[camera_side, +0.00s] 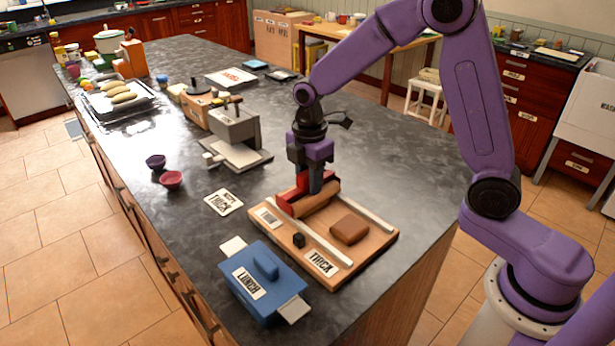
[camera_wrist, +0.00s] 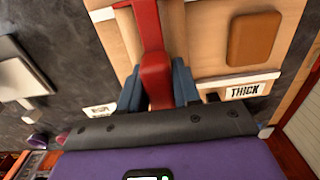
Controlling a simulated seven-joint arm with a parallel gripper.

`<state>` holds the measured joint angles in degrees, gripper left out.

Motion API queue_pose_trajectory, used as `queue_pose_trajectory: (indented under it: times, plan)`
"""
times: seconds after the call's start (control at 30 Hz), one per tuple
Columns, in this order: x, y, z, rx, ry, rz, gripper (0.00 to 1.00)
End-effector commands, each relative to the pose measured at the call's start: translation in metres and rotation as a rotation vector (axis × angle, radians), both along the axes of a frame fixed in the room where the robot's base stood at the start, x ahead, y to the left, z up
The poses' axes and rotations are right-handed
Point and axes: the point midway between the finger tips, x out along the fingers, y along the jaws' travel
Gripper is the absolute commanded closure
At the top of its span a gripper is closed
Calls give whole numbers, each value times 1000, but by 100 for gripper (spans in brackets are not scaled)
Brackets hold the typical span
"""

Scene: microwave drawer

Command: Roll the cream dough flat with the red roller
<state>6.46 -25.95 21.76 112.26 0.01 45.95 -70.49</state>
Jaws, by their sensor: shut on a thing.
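My gripper (camera_side: 314,182) is shut on the red roller (camera_side: 299,188), low over the far end of the wooden board (camera_side: 375,246). In the wrist view my gripper's fingers (camera_wrist: 158,88) pinch the roller's red handle (camera_wrist: 155,70) from both sides. A tan wooden cylinder (camera_side: 320,198) shows beside the red part, at board level. A brown rounded slab (camera_side: 349,229) lies on the board, apart from the roller; it also shows in the wrist view (camera_wrist: 253,38). I cannot make out a cream-coloured dough; the roller and gripper hide part of the board.
Pale rails (camera_side: 361,212) run along the board. A small black block (camera_side: 299,240) and a "THICK" label (camera_side: 322,263) are on it. A blue "LUNCH" box (camera_side: 265,285) stands close in front.

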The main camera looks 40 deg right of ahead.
Motion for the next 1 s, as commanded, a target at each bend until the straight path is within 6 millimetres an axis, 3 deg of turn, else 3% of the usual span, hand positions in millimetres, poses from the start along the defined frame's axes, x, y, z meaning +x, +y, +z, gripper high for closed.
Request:
queue_pose_trajectory:
  times: [1.0]
  plan:
    - [-15, 0, 0, 0, -1, 0, 98]
